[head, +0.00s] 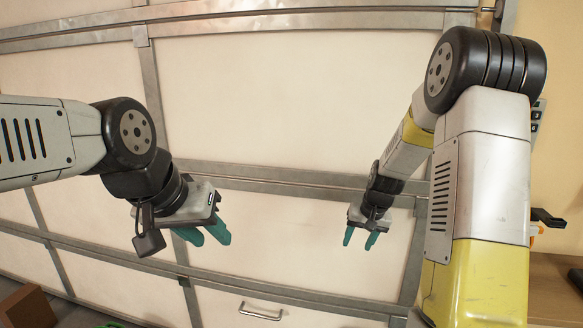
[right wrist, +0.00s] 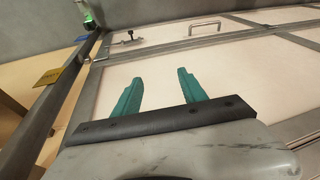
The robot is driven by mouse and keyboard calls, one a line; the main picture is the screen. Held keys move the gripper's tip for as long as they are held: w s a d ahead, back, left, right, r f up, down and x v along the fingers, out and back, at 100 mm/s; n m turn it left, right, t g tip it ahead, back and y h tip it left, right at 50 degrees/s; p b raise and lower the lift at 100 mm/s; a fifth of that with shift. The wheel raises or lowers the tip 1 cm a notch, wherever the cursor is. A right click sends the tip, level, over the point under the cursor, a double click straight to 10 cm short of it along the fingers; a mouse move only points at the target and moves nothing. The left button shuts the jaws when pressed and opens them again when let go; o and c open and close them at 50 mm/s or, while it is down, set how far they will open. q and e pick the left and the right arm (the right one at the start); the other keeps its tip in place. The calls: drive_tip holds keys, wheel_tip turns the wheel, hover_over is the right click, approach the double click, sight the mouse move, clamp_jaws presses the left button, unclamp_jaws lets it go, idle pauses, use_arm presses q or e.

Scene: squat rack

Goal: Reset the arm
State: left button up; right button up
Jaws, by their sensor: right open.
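My left gripper (head: 210,234) is at the left of the head view, its teal fingers pointing down and to the right. The gap between these fingers is hard to judge from this angle. My right gripper (head: 360,239) is further off, right of the middle, with teal fingers pointing down. In the right wrist view my right gripper (right wrist: 160,85) shows its two fingers well apart with nothing between them. Both grippers appear in front of the pale panelled door, and I see no object at either one.
A large pale door (head: 280,95) with metal strips fills the background. It has a handle (head: 261,311) low down, also visible in the right wrist view (right wrist: 204,24). A brown box (head: 27,307) is at bottom left. A wooden surface (head: 555,288) is at lower right.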

drive_tip(key=s+a+r+n+t, duration=0.1)
drive_tip(key=s+a+r, duration=0.1)
drive_tip(key=s+r, duration=0.4)
drive_tip(key=s+a+r, duration=0.1)
drive_tip(key=s+r, duration=0.4)
drive_tip(key=r, duration=0.4)
drive_tip(key=s+a+r+t, duration=0.1)
drive_tip(key=s+r, duration=0.2)
drive_tip(key=s, duration=0.4)
drive_tip(key=s+a+r+n, duration=0.1)
drive_tip(key=s+r, duration=0.2)
drive_tip(key=s, duration=0.5)
drive_tip(key=shift+s+a+t+y, duration=0.15)
drive_tip(key=shift+s+t+y, duration=0.15)
drive_tip(key=shift+t+y, duration=0.1)
